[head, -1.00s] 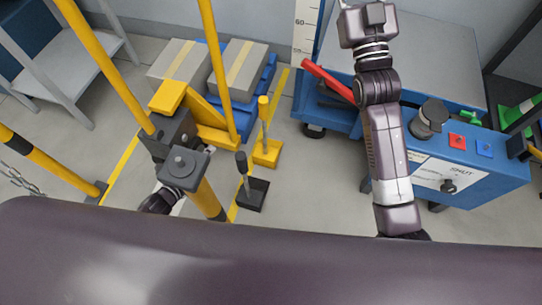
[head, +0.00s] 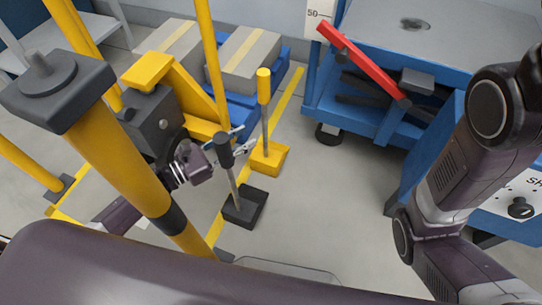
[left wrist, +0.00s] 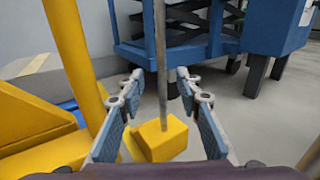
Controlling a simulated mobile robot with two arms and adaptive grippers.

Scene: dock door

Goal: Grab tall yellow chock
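The tall yellow chock (head: 269,157) stands upright on the floor, with a yellow foot, a thin grey rod and a yellow grip on top. In the left wrist view its yellow foot (left wrist: 160,139) and rod show straight ahead, the rod lined up between the fingers. My left gripper (head: 245,139) is open and empty, pointing at the rod from the left, and seems just short of it. Its two fingers also show in the left wrist view (left wrist: 160,88). The black chock (head: 243,207) stands nearer, its dark handle partly covering my left gripper. My right gripper is out of view.
A yellow post (head: 128,165) with a dark cap stands close in front, left of the chocks. A yellow frame (head: 200,107) and grey boxes (head: 252,55) are behind. A blue lift table (head: 440,62) with a red lever (head: 362,62) stands right. Floor between is clear.

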